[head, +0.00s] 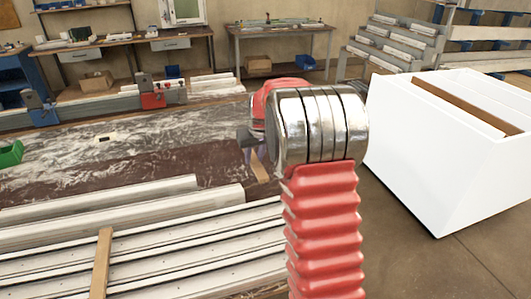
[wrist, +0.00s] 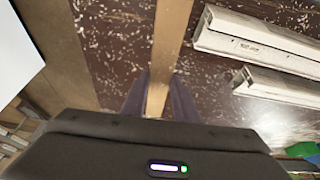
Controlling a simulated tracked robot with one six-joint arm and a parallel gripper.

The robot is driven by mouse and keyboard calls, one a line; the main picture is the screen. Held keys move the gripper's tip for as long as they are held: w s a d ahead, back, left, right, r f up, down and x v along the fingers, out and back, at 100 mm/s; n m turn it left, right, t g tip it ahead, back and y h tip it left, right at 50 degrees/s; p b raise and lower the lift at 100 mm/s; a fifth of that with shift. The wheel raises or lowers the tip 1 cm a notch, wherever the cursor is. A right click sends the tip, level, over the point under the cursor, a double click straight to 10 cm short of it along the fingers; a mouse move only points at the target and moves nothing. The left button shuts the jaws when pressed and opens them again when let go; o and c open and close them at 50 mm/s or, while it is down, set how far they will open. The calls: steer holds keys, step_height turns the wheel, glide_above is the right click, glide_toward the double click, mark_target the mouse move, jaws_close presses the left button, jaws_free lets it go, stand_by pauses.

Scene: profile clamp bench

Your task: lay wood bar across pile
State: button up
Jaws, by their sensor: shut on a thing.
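My gripper (wrist: 160,88) is shut on a light wood bar (wrist: 168,38), which runs away from the fingers in the wrist view. In the head view my arm hides most of the gripper, and a short piece of the held bar (head: 259,166) shows below it, over the dark bench top. The pile of white profiles (head: 170,245) lies at the front left, left of and nearer than the held bar. Another wood bar (head: 102,265) lies across this pile at its left. Ends of white profiles (wrist: 265,42) show right of the held bar in the wrist view.
A white open box (head: 440,160) with a brown board inside stands at the right. Red and blue clamps (head: 152,92) and more profiles line the bench's far side. A green bin (head: 11,154) sits at the left. The bench middle (head: 130,160) is clear except for pale shavings.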

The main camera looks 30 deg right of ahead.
steer(key=shift+n+y, duration=0.3)
steer(key=shift+n, duration=0.3)
steer(key=a, duration=0.4)
steer(key=s+a, duration=0.1)
steer(key=a, duration=0.4)
steer(key=s+a, duration=0.1)
steer(key=a, duration=0.4)
steer(key=shift+s+r, duration=0.15)
steer(key=shift+s, duration=0.05)
steer(key=s+a+n, duration=0.1)
steer(key=s+a, duration=0.4)
steer(key=a, duration=0.5)
steer(key=shift+a+f, duration=0.2)
steer(key=shift+a, duration=0.1)
steer(key=shift+s, duration=0.1)
